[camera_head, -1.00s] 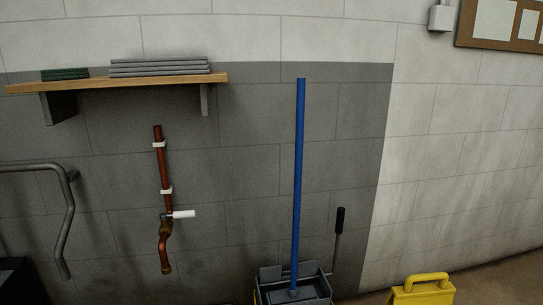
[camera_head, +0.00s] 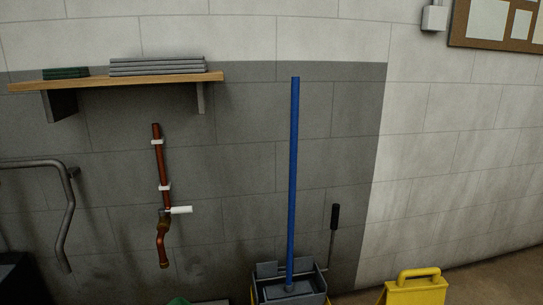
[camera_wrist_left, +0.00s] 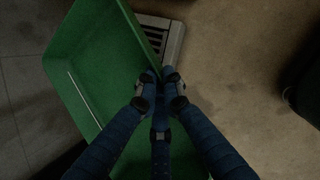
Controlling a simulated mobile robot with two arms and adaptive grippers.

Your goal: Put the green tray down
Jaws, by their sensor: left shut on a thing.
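The green tray (camera_wrist_left: 95,50) fills the left and upper part of the left wrist view, seen from above with its hollow inside showing and no items visible in it. My left gripper (camera_wrist_left: 162,80) is shut on the tray's right rim. I cannot tell how far the tray is above the floor. In the head view, a small green patch (camera_head: 180,301), which looks like the tray's edge, shows at the bottom edge. The left gripper is not visible there. My right gripper is in neither view.
A floor drain grate (camera_wrist_left: 156,38) lies beside and partly under the tray. Brown floor (camera_wrist_left: 235,75) is open to the right, with a dark object (camera_wrist_left: 305,85) at the far right. A mop bucket (camera_head: 290,288) and yellow sign (camera_head: 415,290) stand by the wall.

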